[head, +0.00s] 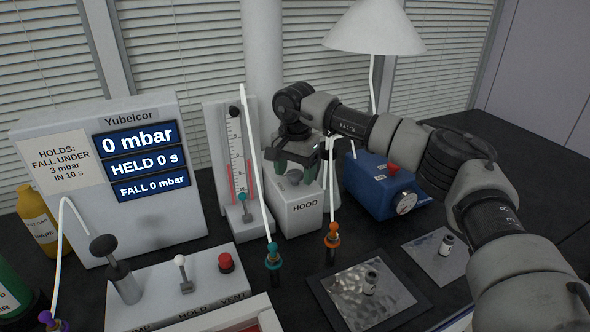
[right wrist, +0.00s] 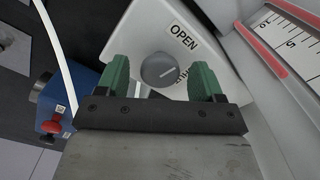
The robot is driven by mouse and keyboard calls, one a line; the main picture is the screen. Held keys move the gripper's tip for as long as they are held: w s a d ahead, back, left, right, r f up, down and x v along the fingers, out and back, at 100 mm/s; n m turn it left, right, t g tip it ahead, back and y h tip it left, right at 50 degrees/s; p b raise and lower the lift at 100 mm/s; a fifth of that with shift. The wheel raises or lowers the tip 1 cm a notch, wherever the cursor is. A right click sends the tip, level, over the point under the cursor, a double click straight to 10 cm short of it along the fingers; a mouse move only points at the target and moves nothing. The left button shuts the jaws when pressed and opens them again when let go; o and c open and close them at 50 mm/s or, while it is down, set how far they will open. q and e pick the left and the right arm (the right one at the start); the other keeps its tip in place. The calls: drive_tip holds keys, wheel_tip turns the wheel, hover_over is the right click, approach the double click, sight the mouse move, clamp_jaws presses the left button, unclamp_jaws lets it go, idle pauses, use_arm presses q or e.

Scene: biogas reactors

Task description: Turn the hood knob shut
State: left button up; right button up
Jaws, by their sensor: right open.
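The hood box (head: 305,208) is a pale block marked HOOD, standing mid-table in the head view. Its grey round knob (head: 294,177) is on top, and it shows clearly in the right wrist view (right wrist: 160,69). A light line on the knob slants up to the right in the wrist view. An OPEN label (right wrist: 184,37) lies above right of the knob; a second label is mostly hidden by a finger. My right gripper (head: 291,164) is over the box with green fingers open, one on each side of the knob, with gaps between. My left gripper is out of view.
A flow gauge (head: 236,150) stands left of the hood box, and a blue device (head: 383,185) with a red button stands right. Thin white tubes with teal (head: 273,255) and orange (head: 332,235) fittings are in front. The Yubelcor display (head: 140,160) reads 0 mbar.

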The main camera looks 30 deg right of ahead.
drive_tip(key=shift+c, duration=0.3)
drive_tip(key=c, duration=0.9)
drive_tip(key=shift+o, duration=0.2)
drive_tip(key=shift+r, duration=0.1)
